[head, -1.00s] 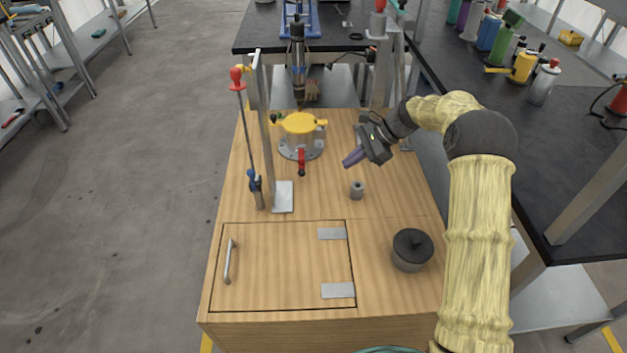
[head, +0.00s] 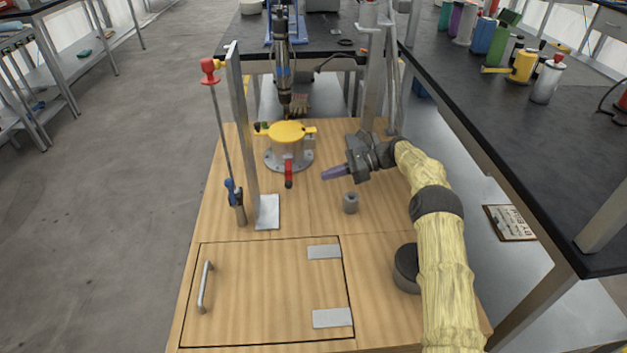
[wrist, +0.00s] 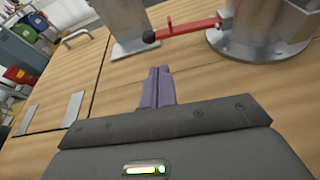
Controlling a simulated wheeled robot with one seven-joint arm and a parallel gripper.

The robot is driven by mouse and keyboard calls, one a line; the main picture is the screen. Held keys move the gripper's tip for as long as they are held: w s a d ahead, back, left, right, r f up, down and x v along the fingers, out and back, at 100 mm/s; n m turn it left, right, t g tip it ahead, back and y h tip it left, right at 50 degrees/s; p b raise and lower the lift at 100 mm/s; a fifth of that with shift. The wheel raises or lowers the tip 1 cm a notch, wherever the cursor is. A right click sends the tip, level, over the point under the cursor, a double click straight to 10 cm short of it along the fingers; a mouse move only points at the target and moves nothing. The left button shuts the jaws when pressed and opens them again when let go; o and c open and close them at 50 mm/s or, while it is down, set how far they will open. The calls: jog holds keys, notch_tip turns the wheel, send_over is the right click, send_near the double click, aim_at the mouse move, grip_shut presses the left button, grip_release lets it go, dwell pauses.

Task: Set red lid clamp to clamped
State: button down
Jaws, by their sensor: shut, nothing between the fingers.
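The red lid clamp (head: 288,172) is a red lever with a dark tip on the front of a grey metal pot with a yellow lid (head: 287,132). In the head view the lever hangs toward the front of the table. In the wrist view the red clamp (wrist: 185,29) reaches left from the metal pot (wrist: 262,30), its black knob at the left end. My gripper (head: 325,174) has purple fingers, shut and empty. It is to the right of the clamp in the head view, apart from it. In the wrist view the fingertips (wrist: 158,72) sit below the black knob, with a gap.
A small grey cylinder (head: 350,203) stands just below my gripper. A metal post with a flat foot (head: 267,212) and a rod with a red knob (head: 210,70) stand at the left. A dark round pot (head: 406,268) is partly behind my arm.

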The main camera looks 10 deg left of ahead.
aim_at(301, 193)
jog(key=b+x, duration=0.2)
jog(key=x, duration=0.7)
jog(key=shift+s+a+f, duration=0.1)
jog(key=shift+a+f, duration=0.05)
jog(key=shift+a, duration=0.15)
jog(key=shift+d, duration=0.15)
jog(key=shift+r, duration=0.2)
